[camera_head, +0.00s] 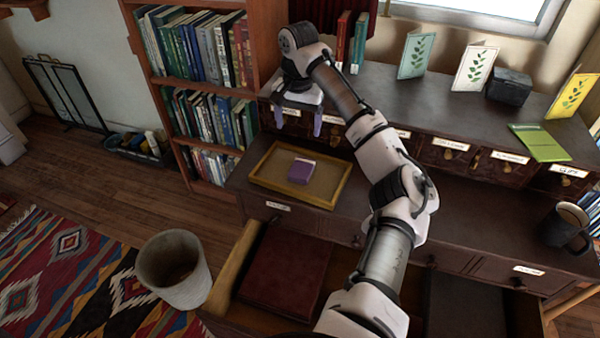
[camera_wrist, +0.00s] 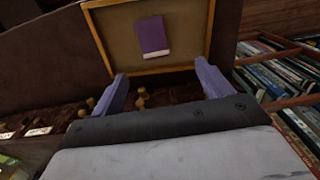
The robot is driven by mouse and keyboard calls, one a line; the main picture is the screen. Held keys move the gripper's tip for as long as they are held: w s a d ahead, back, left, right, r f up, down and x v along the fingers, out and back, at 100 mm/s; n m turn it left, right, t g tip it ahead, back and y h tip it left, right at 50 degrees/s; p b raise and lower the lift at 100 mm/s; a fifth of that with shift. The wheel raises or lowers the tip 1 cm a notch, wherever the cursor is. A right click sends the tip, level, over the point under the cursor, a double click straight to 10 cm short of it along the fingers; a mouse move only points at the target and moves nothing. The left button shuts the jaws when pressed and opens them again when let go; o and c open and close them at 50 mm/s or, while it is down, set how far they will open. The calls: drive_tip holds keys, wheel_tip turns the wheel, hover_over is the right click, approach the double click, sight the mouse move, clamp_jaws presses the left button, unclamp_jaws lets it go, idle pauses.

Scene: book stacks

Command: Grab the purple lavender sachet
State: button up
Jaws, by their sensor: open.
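The purple lavender sachet (camera_head: 301,170) is a small purple block with a paler top edge. It lies in a shallow wood-framed tray (camera_head: 334,203) on the desk. The wrist view shows the sachet (camera_wrist: 152,36) beyond the fingertips, inside the tray (camera_wrist: 180,68). My gripper (camera_head: 298,122) is open and empty, above and behind the tray near the small drawers. In the wrist view my gripper's two purple-grey fingers (camera_wrist: 160,82) are spread apart, with the sachet beyond the gap between them. Nothing hides the sachet in either view.
A bookshelf (camera_head: 140,50) stands left of the desk. Greeting cards (camera_head: 474,68) and a dark box (camera_head: 509,87) stand on the upper ledge. A green booklet (camera_head: 539,142) lies there too. A dark mug (camera_head: 566,226) is at right. An open drawer holds a dark red book (camera_head: 286,268).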

hover_over(301, 167)
wheel_tip(301, 167, down, 8)
drive_tip(key=shift+d+r+p, duration=0.1)
drive_tip(key=shift+r+p, duration=0.05)
drive_tip(key=shift+p, duration=0.15)
drive_tip(key=shift+s+f+p, duration=0.1)
drive_tip(key=shift+f+p, duration=0.6)
drive_tip(key=shift+f, duration=2.35)
drive_tip(key=c, duration=1.1)
drive_tip(key=shift+o, duration=0.2)
drive_tip(key=shift+r, duration=0.15)
